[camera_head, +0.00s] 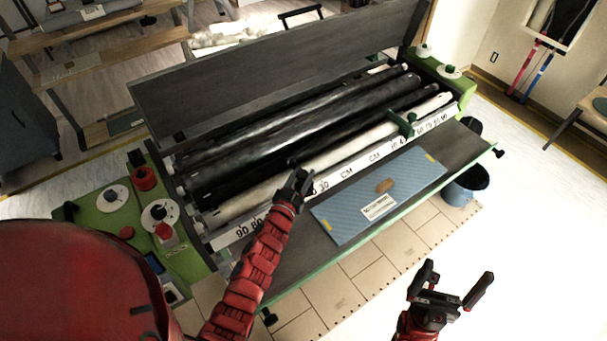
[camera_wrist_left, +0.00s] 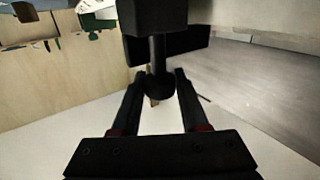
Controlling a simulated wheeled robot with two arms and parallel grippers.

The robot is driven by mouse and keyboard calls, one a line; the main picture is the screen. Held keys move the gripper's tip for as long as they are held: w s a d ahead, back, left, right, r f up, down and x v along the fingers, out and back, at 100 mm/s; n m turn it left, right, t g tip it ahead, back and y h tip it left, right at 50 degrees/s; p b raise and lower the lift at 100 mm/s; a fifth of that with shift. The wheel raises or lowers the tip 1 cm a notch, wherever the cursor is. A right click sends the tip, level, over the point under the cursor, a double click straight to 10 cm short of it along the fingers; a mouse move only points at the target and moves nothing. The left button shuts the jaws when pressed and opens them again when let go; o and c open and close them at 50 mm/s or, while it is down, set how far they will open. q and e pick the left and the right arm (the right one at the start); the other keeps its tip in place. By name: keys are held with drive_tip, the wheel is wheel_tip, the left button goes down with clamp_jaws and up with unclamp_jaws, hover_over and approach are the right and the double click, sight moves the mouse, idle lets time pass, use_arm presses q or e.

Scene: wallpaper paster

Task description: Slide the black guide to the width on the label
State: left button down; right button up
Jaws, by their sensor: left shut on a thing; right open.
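My left gripper (camera_head: 297,186) is at the white ruler strip (camera_head: 345,172) of the pasting machine, just left of a "30" mark. In the left wrist view its fingers (camera_wrist_left: 160,98) are shut around the round stem of the black guide (camera_wrist_left: 158,55). In the head view the gripper mostly hides this guide. The white label (camera_head: 379,207) lies on a blue patterned sheet (camera_head: 350,215) on the front shelf; its print is too small to read. My right gripper (camera_head: 452,287) is open and empty, over the floor at the lower right.
Black and white rollers lie behind the strip under a raised dark cover (camera_head: 270,70). Green end housings (camera_head: 105,215) flank the machine. A dark blue bucket (camera_head: 466,186) stands at the right.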

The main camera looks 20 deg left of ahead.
use_arm(q)
drive_tip(key=s+a, duration=0.1)
drive_tip(key=s, duration=0.1)
drive_tip(key=s+a, duration=0.1)
drive_tip(key=a, duration=0.1)
drive_tip(key=shift+s+r+p, duration=0.1)
drive_tip(key=shift+s+p, duration=0.25)
drive_tip(key=shift+p, duration=0.05)
drive_tip(key=shift+c, duration=2.1)
unclamp_jaws()
drive_tip(key=shift+s, duration=0.1)
drive_tip(key=shift+s, duration=0.25)
drive_tip(key=s+a+b, duration=0.1)
drive_tip(key=s+b, duration=0.3)
drive_tip(key=s, duration=1.2)
drive_tip(key=shift+s, duration=0.3)
drive_tip(key=shift+a, duration=0.1)
